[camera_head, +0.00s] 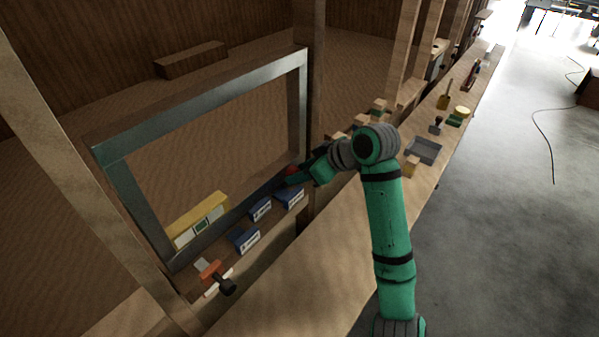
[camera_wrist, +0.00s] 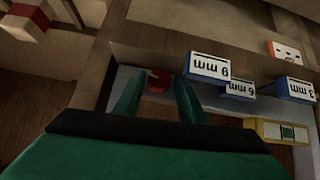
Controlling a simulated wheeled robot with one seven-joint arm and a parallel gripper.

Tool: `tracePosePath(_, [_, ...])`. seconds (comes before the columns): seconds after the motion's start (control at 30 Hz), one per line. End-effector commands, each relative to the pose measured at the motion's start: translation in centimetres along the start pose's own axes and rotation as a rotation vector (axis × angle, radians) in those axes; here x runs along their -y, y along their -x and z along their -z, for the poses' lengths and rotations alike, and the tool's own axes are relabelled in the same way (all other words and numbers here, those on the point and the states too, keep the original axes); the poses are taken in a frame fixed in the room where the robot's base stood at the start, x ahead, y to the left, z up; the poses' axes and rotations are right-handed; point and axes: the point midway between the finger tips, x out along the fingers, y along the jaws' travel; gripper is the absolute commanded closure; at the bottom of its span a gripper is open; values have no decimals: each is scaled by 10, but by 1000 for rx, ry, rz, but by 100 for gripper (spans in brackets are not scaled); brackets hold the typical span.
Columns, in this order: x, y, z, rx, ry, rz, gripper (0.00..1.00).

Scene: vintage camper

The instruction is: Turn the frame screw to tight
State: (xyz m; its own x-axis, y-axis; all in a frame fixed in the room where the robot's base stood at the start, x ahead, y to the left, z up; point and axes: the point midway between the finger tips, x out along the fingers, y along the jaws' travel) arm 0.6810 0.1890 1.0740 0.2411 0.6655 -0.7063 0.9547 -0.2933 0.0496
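The red screw knob (camera_head: 292,171) is at the lower right corner of the grey metal frame (camera_head: 200,108). In the wrist view the red knob (camera_wrist: 158,80) lies between the two fingertips of my gripper (camera_wrist: 159,82), with one finger on each side. The fingers stand apart, and I see no clear contact with the knob. In the head view my gripper (camera_head: 297,178) reaches the knob from the right and partly hides it. The knob's turn position cannot be read.
Blue boxes with "mm" labels (camera_head: 246,239) stand along the ledge below the frame, close to my gripper. A yellow and white level-like block (camera_head: 197,221) is at the frame's lower left. An orange-handled tool (camera_head: 209,270) lies nearby. The bench front (camera_head: 310,285) is clear.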

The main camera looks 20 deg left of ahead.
Motion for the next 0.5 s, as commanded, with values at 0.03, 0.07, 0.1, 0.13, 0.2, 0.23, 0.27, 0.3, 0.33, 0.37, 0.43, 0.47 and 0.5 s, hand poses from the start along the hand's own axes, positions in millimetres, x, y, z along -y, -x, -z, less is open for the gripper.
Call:
tracePosePath(0.03, [0, -3, 0, 0, 0, 0, 63])
tracePosePath(0.07, [0, -4, 0, 0, 0, 0, 63])
tracePosePath(0.1, [0, -6, 0, 0, 0, 0, 63])
tracePosePath(0.13, [0, -6, 0, 0, 0, 0, 63])
tracePosePath(0.2, [0, -7, 0, 0, 0, 0, 63])
tracePosePath(0.23, [0, -7, 0, 0, 0, 0, 63])
tracePosePath(0.27, [0, -7, 0, 0, 0, 0, 63])
tracePosePath(0.3, [0, -6, 0, 0, 0, 0, 63])
tracePosePath(0.33, [0, -6, 0, 0, 0, 0, 63])
tracePosePath(0.37, [0, -6, 0, 0, 0, 0, 63])
tracePosePath(0.43, [0, -6, 0, 0, -1, -1, 75])
tracePosePath(0.47, [0, -6, 0, 0, -1, -1, 82])
tracePosePath(0.5, [0, -6, 0, 0, -1, -1, 92])
